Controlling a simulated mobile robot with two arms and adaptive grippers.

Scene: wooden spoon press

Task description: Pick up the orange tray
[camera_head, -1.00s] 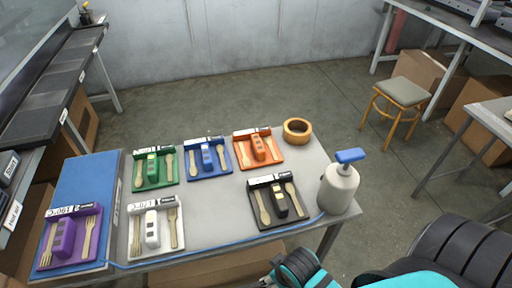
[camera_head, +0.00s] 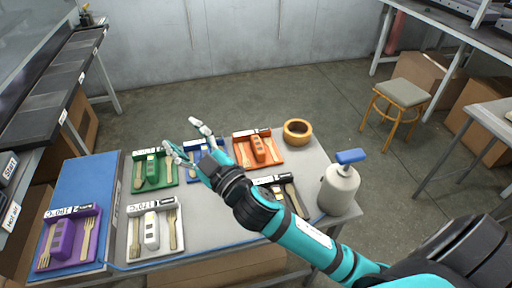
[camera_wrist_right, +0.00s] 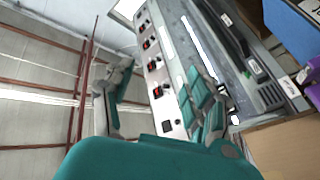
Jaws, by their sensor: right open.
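The orange tray (camera_head: 268,158) lies flat on the grey table, at the back right of the trays, with an orange block and wooden cutlery in it. My right gripper (camera_head: 181,136) is open and empty. In the head view it shows over the blue tray (camera_head: 207,171), left of the orange tray and apart from it. In the right wrist view its two fingers (camera_wrist_right: 160,108) are spread with nothing between them, and no orange tray shows there. My right arm hides part of the black tray and of the blue tray. My left gripper is in no view.
A green tray (camera_head: 164,182), a white tray (camera_head: 134,254) and a purple tray (camera_head: 49,266) lie to the left. A wooden ring-shaped bowl (camera_head: 297,139) stands right of the orange tray. A white pump bottle (camera_head: 338,190) stands at the table's right edge.

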